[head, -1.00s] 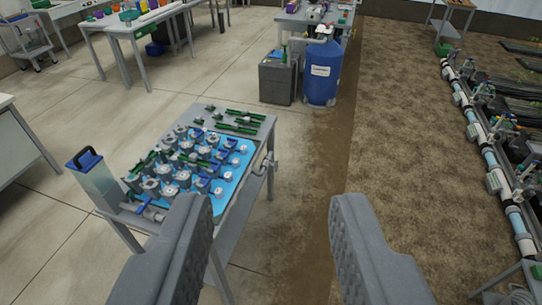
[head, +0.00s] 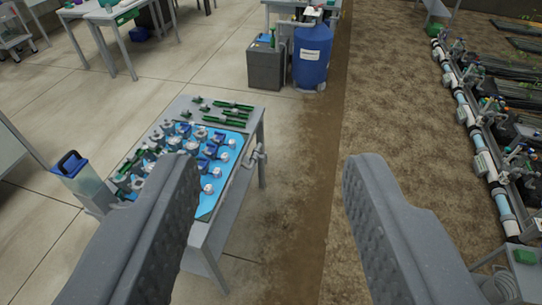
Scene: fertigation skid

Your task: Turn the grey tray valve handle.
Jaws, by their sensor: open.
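A grey table (head: 262,118) carries a blue tray (head: 226,172) crowded with grey, white and blue valve parts. A small grey valve with a handle (head: 257,154) juts from the right edge of this table, and its exact shape is too small to make out. My gripper (head: 272,163) is open and empty, with its two grey ribbed fingers wide apart. In the picture the valve shows between the fingers, closer to the left one. It lies well beyond them, with no contact visible. The left finger hides the near part of the tray and table.
A blue barrel (head: 311,55) and grey box (head: 267,64) stand behind. A pipe rack (head: 481,140) runs along the right. Bare soil and a floor strip right of the table are free.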

